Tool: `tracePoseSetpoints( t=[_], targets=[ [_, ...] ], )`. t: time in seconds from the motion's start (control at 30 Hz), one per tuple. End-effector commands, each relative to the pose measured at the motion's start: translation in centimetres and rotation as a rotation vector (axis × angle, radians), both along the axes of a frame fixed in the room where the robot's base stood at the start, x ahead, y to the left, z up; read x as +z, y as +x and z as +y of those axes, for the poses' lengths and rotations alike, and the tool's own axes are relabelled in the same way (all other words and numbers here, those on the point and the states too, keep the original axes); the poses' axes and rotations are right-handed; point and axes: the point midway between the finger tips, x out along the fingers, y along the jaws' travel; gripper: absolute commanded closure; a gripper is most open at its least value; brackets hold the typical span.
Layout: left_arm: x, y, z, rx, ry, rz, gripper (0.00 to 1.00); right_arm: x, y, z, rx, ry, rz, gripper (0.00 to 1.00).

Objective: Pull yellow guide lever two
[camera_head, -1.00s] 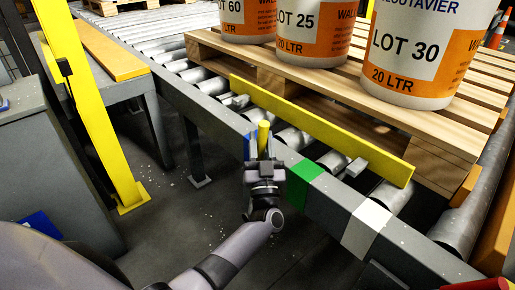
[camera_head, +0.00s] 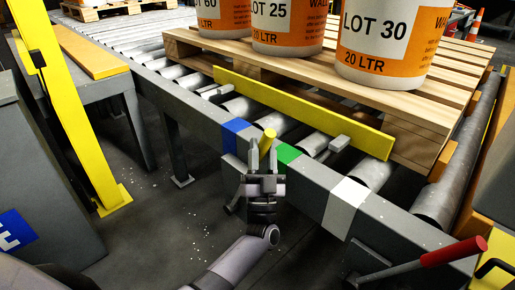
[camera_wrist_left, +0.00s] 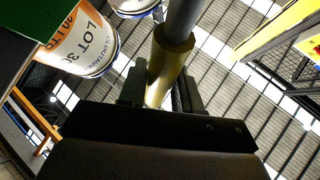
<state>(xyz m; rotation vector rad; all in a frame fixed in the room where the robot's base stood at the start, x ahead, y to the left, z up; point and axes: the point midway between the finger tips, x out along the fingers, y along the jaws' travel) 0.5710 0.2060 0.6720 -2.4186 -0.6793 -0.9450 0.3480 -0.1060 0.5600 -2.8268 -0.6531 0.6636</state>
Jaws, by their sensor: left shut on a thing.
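The yellow guide lever (camera_head: 268,138) stands at the near side rail of the roller conveyor, between a blue band (camera_head: 234,133) and a green band (camera_head: 288,153). Its grip leans to the right. My left gripper (camera_head: 263,158) is shut on the lever, with a finger on either side of it. The lever's yellow grip also shows between the fingers in the left wrist view (camera_wrist_left: 168,65), with a grey rod running on from it. The lever's foot is hidden. My right gripper is not in view.
A yellow guide bar (camera_head: 305,112) lies along the rollers beside a wooden pallet (camera_head: 420,105) bearing several white and orange pails (camera_head: 390,40). A white band (camera_head: 344,203) marks the rail. A red-handled lever (camera_head: 455,251) is at lower right. A yellow post (camera_head: 75,120) stands at left.

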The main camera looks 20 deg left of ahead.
Motion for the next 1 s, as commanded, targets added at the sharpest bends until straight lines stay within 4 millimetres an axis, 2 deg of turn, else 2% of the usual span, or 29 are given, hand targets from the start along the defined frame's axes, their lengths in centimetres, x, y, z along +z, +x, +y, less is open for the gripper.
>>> tracePoseSetpoints(
  t=[0.03,0.53,0.57,0.6,1.0],
  targets=[
    [-0.99,-0.18,-1.26,-0.022,0.012,0.018,1.00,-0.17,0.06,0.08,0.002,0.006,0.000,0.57],
    [-1.12,-0.23,-1.61,-0.024,0.023,0.017,1.00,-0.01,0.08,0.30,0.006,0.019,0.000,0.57],
    [-1.12,-0.23,-1.61,-0.024,0.023,0.017,0.61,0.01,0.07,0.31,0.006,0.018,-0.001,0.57],
    [-1.12,-0.21,-1.60,-0.025,0.023,0.018,0.48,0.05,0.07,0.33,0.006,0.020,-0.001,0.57],
    [-0.67,-0.16,-1.14,-0.016,0.021,0.006,0.46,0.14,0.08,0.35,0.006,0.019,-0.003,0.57]
  ],
)
